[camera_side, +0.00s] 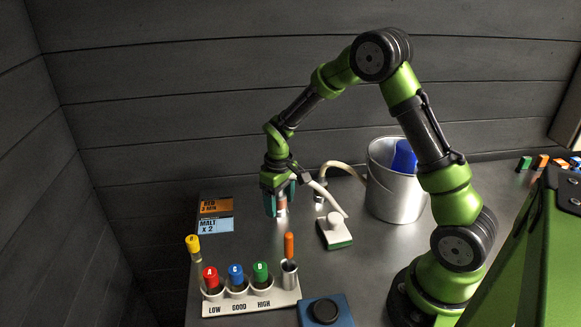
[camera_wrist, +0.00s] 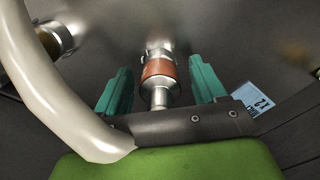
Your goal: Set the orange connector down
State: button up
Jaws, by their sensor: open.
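The orange connector (camera_wrist: 159,69), a silver metal fitting with an orange band, stands upright between my gripper's two teal fingers in the wrist view. My gripper (camera_wrist: 160,92) is open, with a visible gap on each side of the connector. In the side view my gripper (camera_side: 280,213) points straight down, low over the metal table, left of the centre. The connector (camera_side: 282,205) shows there as a small silver and reddish piece between the fingers. Its base seems to be at the table, but the fingers partly hide it.
A pale hose (camera_side: 344,166) runs near my gripper to a fitting (camera_side: 320,196). A metal bucket (camera_side: 392,188) with a blue item stands right. A white-and-green block (camera_side: 334,231) is close by. A rack (camera_side: 248,302) with coloured-capped tubes stands in front; orange and blue labels (camera_side: 216,206) lie left.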

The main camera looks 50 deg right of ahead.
notch_tip(320, 180, up, 12)
jog(key=shift+f, duration=0.25)
jog(key=s+a+r+m+t+y, duration=0.1)
jog(key=s+a+r+m+t, duration=0.1)
jog(key=s, duration=0.7)
jog(key=s+a+r+m+t+y, duration=0.1)
jog(key=s+a+r+m+t, duration=0.1)
jog(key=s+a+r+t, duration=0.3)
jog(key=s+a+r, duration=0.2)
jog(key=s+r, duration=0.2)
jog(key=shift+s+a, duration=0.15)
jog(key=shift+s, duration=0.1)
jog(key=shift+r, duration=0.15)
